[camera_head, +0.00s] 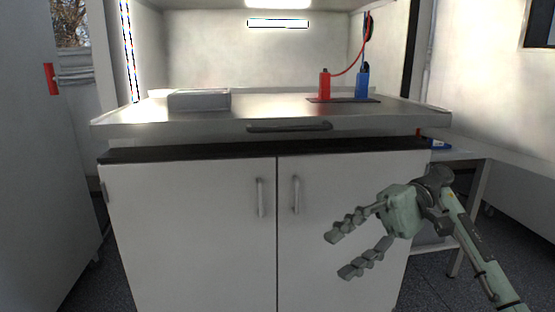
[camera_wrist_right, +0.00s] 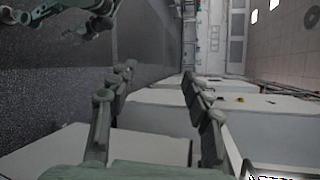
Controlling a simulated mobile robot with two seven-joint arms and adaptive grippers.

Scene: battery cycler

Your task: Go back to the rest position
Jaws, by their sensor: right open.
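My right gripper (camera_head: 352,254) is open and empty in the head view, in front of the right door of the white cabinet (camera_head: 210,230). Its two fingers are spread and point to the left. In the right wrist view the open fingers (camera_wrist_right: 158,95) show with nothing between them. The left gripper does not show in the head view. Part of an arm of mine (camera_wrist_right: 85,15) shows at the top left of the right wrist view, but its jaw state is unclear.
A grey box (camera_head: 199,100) stands on the metal worktop (camera_head: 270,112). A red block (camera_head: 324,85) and a blue block (camera_head: 362,84) stand at the right on a dark plate, with a red cable. A side table (camera_head: 460,153) stands at right. Grey floor lies around.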

